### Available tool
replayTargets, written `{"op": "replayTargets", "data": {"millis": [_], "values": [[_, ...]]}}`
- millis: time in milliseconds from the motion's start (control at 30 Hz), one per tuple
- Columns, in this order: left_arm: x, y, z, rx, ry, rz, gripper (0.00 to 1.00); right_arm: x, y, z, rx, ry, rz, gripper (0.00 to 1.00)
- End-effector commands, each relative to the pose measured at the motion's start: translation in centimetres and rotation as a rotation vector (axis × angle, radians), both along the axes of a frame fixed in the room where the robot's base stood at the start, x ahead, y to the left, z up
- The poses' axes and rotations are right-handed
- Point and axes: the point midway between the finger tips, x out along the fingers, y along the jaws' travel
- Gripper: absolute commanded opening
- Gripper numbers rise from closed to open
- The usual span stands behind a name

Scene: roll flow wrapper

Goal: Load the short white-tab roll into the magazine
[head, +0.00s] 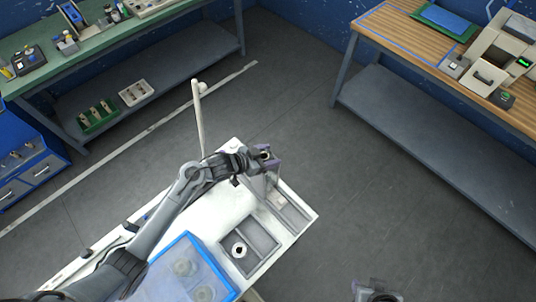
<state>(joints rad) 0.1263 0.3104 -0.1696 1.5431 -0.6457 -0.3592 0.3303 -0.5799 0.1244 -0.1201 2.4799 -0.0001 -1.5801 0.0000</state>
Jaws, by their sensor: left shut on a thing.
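My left gripper (268,156) is over the far right part of the white machine (222,212). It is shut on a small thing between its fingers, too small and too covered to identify. A white roll with a dark core (239,250) lies in a grey two-part tray (263,240) on the machine's near side. I cannot tell its length or see a tab. A grey slotted part (290,212) sits below and right of the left gripper; I cannot tell if it is the magazine. My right gripper (376,294) is at the bottom edge, partly cut off.
A blue-framed clear cover (190,268) with round shapes under it is at the near left. A thin white post (198,120) stands behind my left arm. A green bench (70,48) and a wooden bench (400,28) stand behind. The floor to the right is clear.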

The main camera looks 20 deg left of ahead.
Motion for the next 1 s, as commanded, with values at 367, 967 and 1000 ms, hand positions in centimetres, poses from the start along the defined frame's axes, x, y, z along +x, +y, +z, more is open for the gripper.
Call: {"op": "replayTargets", "data": {"millis": [367,967,1000], "values": [[0.0,0.1,-0.3,0.003,0.004,0.004,0.92,0.0,0.2,-0.1,0.008,0.000,-0.005,0.40],[-1.9,1.6,0.8,0.006,0.005,0.004,0.92,0.0,0.0,0.0,0.002,0.000,-0.002,0.40],[-2.4,2.0,1.2,0.006,0.004,0.004,0.92,0.0,0.0,0.0,0.001,0.000,-0.001,0.40]]}}
